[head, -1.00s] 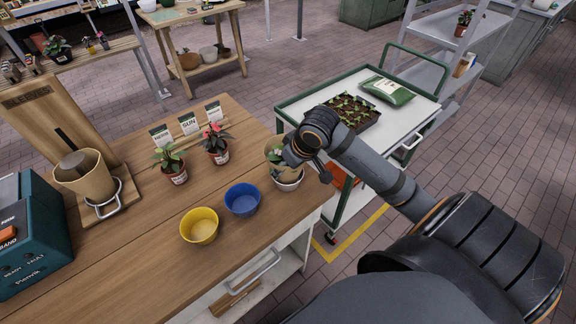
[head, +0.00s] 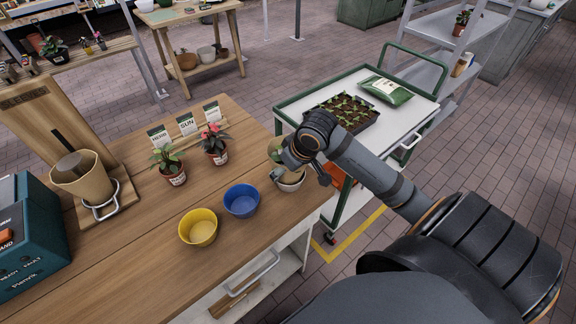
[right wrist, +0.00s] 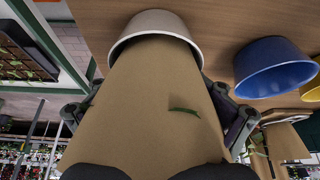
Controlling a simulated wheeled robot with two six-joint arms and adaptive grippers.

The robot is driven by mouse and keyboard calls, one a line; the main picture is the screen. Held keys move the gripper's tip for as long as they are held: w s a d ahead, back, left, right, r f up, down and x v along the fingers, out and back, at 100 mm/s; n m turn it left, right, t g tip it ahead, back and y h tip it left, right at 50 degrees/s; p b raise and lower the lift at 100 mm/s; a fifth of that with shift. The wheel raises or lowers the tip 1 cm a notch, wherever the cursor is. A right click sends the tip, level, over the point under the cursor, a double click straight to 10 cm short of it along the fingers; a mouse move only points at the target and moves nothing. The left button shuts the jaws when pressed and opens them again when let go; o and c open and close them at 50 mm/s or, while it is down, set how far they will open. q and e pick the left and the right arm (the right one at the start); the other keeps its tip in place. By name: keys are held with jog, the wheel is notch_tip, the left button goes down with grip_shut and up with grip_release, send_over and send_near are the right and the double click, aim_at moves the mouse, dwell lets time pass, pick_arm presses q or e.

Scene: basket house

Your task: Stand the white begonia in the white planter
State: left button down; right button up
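The white planter (head: 291,184) stands near the right edge of the wooden bench; it also shows at the top of the right wrist view (right wrist: 155,20). My right gripper (right wrist: 158,112) has its fingers on both sides of a tan paper sleeve (right wrist: 140,115), which narrows toward the planter's opening. The sleeve also shows beside my wrist in the head view (head: 275,148). A small green leaf shape (right wrist: 184,111) shows on the sleeve. The begonia itself is mostly hidden by sleeve and wrist. I cannot tell whether the narrow end is inside the rim. My left gripper is out of view.
A blue pot (head: 242,201) and a yellow pot (head: 198,228) stand left of the planter. Two potted plants (head: 171,168) (head: 214,147) stand behind them near small signs. A tan sleeve in a wire holder (head: 82,178) is at left. A cart (head: 395,115) is beyond the bench.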

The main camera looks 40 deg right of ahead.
jog(key=p+v, duration=0.1)
jog(key=v, duration=0.1)
jog(key=p+v, duration=0.1)
jog(key=v, duration=0.2)
jog(key=p+v, duration=0.2)
jog(key=v, duration=0.1)
jog(key=shift+w+d+r, duration=0.1)
jog(key=shift+w+r, duration=0.2)
jog(key=shift+w, duration=0.05)
jog(key=p+v, duration=0.5)
jog(key=p, duration=0.5)
jog(key=shift+f, duration=0.1)
